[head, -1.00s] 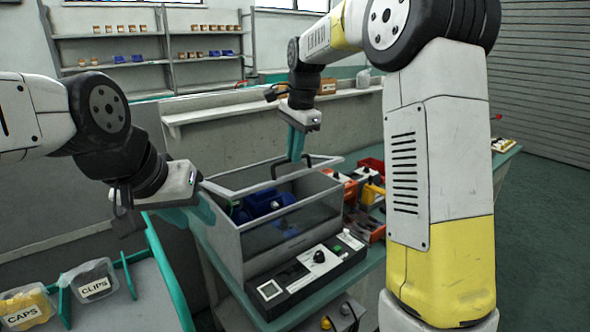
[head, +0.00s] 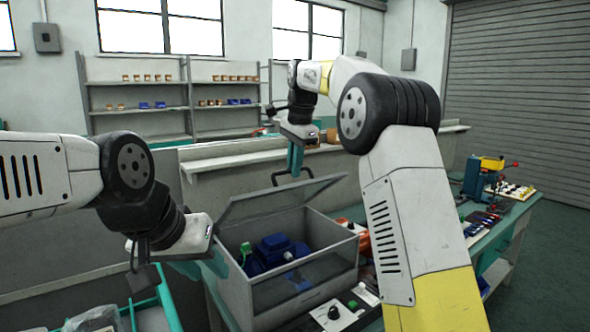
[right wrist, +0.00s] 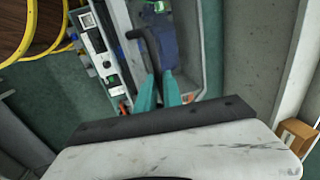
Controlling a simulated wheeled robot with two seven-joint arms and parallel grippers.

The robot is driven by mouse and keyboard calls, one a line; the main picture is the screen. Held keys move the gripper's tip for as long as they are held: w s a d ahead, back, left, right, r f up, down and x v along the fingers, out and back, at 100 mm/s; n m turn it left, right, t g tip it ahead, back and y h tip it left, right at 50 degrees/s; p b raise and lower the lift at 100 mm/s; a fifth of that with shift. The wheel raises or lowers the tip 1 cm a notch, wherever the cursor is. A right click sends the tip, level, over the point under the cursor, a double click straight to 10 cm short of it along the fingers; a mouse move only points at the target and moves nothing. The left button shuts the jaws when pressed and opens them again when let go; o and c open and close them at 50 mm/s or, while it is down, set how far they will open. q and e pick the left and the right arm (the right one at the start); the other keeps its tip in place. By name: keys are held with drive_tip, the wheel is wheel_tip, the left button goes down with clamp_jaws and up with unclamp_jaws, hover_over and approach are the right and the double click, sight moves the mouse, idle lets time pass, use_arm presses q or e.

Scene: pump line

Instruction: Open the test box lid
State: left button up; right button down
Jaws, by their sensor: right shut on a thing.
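The grey test box (head: 240,290) stands on the bench in the head view, with a blue pump (head: 275,252) inside. My right gripper (head: 295,160) is shut on the black lid handle (head: 292,178) at that edge. In the right wrist view, the teal fingers (right wrist: 160,92) meet the dark handle (right wrist: 148,45). My left gripper (head: 215,264) is beside the box's left wall; its finger gap cannot be made out.
A ledge (head: 225,160) runs behind the box. A blue-green press (head: 475,178) stands on the bench further right.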

drive_tip(key=shift+a+f, duration=0.25)
drive_tip(key=shift+f, duration=0.05)
drive_tip(key=c, duration=1.5)
unclamp_jaws()
drive_tip(key=shift+w, duration=0.1)
drive_tip(key=shift+r, duration=0.1)
drive_tip(key=shift+d, duration=0.1)
drive_tip(key=shift+v, duration=3.9)
